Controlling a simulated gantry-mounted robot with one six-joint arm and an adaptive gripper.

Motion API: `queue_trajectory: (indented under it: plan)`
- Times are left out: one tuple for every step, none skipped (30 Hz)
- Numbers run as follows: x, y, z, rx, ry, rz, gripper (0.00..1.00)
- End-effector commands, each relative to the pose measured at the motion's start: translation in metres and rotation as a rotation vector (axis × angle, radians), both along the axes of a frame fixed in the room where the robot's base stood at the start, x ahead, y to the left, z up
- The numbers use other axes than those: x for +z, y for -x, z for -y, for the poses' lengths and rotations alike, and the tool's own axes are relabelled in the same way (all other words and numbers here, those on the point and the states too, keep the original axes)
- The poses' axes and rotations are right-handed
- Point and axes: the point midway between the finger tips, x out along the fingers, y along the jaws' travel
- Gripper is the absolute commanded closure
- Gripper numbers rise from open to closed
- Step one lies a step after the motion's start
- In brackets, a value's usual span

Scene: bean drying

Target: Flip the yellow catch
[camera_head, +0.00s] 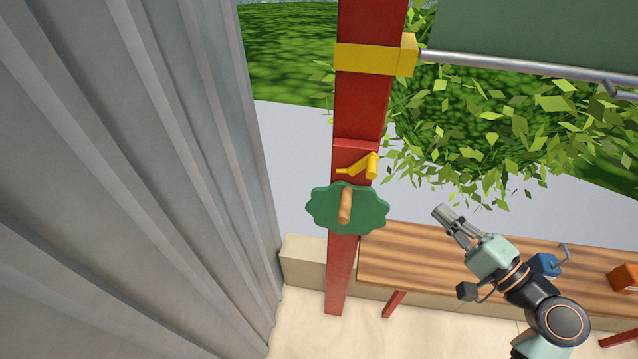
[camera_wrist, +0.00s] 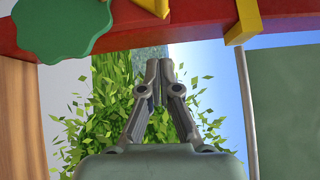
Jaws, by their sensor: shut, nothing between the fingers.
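The yellow catch (camera_head: 362,167) is a small lever on the red post (camera_head: 372,110), just above the green scalloped wheel (camera_head: 322,208). Its thick end is at the right and its thin arm points left and slightly down. In the wrist view part of the catch (camera_wrist: 153,7) shows at the top edge, cut off by the frame. The green wheel also shows there at upper left (camera_wrist: 62,28). My gripper (camera_head: 441,212) is shut and empty, to the right of the wheel and lower than the catch, apart from both. In the wrist view its fingertips (camera_wrist: 159,66) are together below the red post.
A wooden handle (camera_head: 345,206) sticks out from the wheel. A yellow bracket (camera_head: 372,58) and a metal rod (camera_head: 520,66) are higher up. A wooden bench (camera_head: 410,255) holds blue (camera_head: 545,264) and orange (camera_head: 625,277) objects. A corrugated wall (camera_head: 130,180) fills the left. Leafy branches (camera_head: 470,140) are behind.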

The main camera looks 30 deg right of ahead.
Motion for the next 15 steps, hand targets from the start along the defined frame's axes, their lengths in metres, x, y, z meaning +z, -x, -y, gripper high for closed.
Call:
queue_trajectory:
  plan:
    - [0.0,0.003,0.004,-0.004,-0.01,0.006,1.0]
    - [0.001,0.004,0.005,-0.005,-0.015,0.009,1.0]
    - [0.001,0.004,0.005,-0.005,-0.016,0.009,1.0]
    - [0.001,0.004,0.005,-0.005,-0.017,0.009,1.0]
    - [0.001,0.004,0.005,-0.004,-0.016,0.009,1.0]
    - [0.001,0.004,0.004,-0.004,-0.016,0.009,1.0]
    - [0.001,0.003,0.004,-0.003,-0.015,0.009,1.0]
    - [0.001,0.003,0.004,-0.003,-0.015,0.009,1.0]
    - [0.001,0.003,0.004,-0.003,-0.015,0.009,1.0]
    - [0.001,0.003,0.004,-0.003,-0.015,0.009,1.0]
    - [0.001,0.002,0.004,-0.003,-0.015,0.009,1.0]
    - [0.002,0.001,0.003,-0.002,-0.014,0.009,1.0]
    - [0.002,-0.001,0.003,-0.001,-0.013,0.008,1.0]
    - [0.002,-0.004,0.002,0.0,-0.013,0.008,1.0]
    - [0.003,-0.009,0.001,0.0,-0.014,0.008,1.0]
